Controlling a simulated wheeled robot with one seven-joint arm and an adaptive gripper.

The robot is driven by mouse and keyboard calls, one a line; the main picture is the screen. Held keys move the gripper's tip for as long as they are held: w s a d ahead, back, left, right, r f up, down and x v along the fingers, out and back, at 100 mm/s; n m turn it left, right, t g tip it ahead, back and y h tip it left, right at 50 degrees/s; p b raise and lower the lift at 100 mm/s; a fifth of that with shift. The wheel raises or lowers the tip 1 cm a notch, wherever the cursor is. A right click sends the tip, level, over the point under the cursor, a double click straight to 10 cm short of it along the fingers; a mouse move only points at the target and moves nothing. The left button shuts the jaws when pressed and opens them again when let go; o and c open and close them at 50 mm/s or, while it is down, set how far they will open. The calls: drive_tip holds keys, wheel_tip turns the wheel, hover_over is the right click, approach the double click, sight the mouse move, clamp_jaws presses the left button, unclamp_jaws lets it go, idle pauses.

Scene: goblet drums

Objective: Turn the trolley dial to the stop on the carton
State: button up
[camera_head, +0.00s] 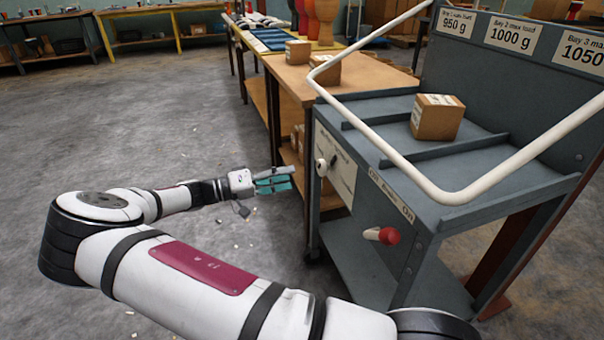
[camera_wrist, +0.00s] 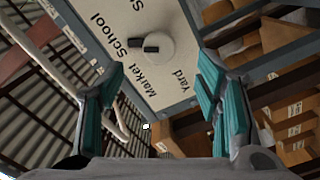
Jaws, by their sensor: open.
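The trolley (camera_head: 345,220) is grey and stands at the right. Its round pale dial (camera_head: 322,167) sits on a cream plate on the trolley's end. In the wrist view the dial (camera_wrist: 150,47) has a dark grip bar, with the words School, Market and Yard around it; another word is cut off at the top. I cannot tell which word the dial points at. A brown carton (camera_head: 437,117) with white labels, too small to read, stands on the trolley top. My gripper (camera_head: 290,179) has teal fingers, open and empty, in front of the dial plate, apart from it.
A red-knobbed lever (camera_head: 388,236) sticks out of the trolley's side, by a label ending in On. A white rail (camera_head: 440,195) loops around the top. A wooden bench (camera_head: 365,75) with cartons stands behind.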

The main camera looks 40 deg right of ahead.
drive_tip(key=shift+v, duration=1.6)
